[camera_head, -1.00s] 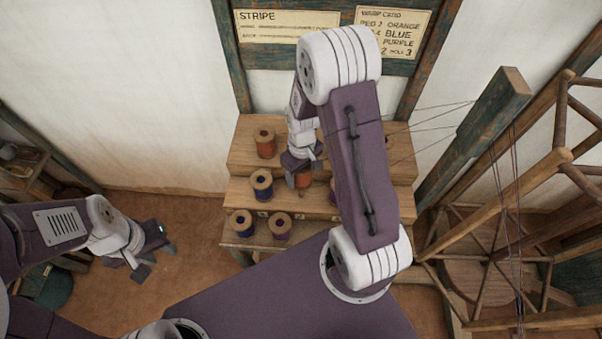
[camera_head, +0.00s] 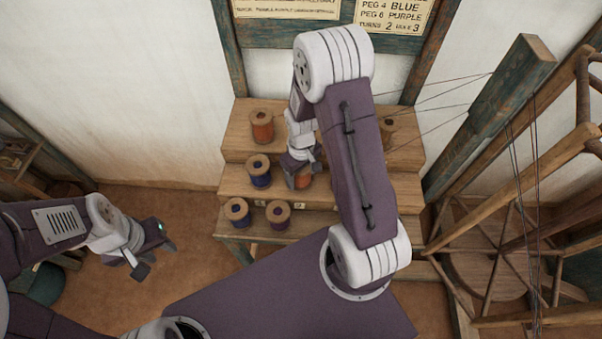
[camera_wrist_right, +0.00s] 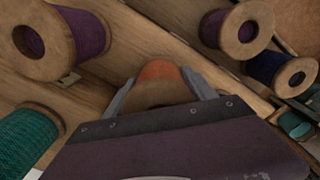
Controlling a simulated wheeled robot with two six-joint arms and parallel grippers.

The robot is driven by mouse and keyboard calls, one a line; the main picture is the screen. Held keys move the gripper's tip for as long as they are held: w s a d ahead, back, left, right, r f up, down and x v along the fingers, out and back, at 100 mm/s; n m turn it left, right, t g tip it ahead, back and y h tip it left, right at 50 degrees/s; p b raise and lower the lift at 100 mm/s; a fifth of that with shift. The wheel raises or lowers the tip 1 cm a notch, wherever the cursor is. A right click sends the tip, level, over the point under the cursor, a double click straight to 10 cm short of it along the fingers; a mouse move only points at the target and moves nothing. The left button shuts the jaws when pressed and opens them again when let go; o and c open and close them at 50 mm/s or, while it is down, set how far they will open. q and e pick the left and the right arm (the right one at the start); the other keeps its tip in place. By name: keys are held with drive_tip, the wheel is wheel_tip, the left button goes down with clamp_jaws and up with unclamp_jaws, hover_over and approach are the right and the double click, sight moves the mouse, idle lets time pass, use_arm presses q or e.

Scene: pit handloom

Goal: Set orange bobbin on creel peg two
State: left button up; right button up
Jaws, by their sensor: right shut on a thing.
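The orange bobbin (camera_wrist_right: 160,70) sits between the two fingers of my right gripper (camera_wrist_right: 160,92) in the right wrist view, and the gripper is shut on it. In the head view, the right gripper (camera_head: 301,178) points down at the middle step of the wooden creel (camera_head: 240,143), and a bit of the orange bobbin (camera_head: 304,182) shows under it. I cannot tell whether the bobbin touches the step. The pegs near it are hidden by my right arm. My left gripper (camera_head: 156,258) is empty, fingers apart, left of the creel.
Another orange bobbin (camera_head: 261,126) stands on the top step. A teal bobbin (camera_wrist_right: 28,138) shows in the wrist view. A wooden frame with threads (camera_head: 500,110) stands at right.

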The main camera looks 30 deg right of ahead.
drive_tip(key=shift+f, duration=0.4)
drive_tip(key=o, duration=1.8)
drive_tip(key=shift+c, duration=0.2)
drive_tip(key=shift+r, duration=0.1)
wheel_tip(320, 180, up, 7)
drive_tip(key=p, duration=0.6)
drive_tip(key=shift+p, duration=0.3)
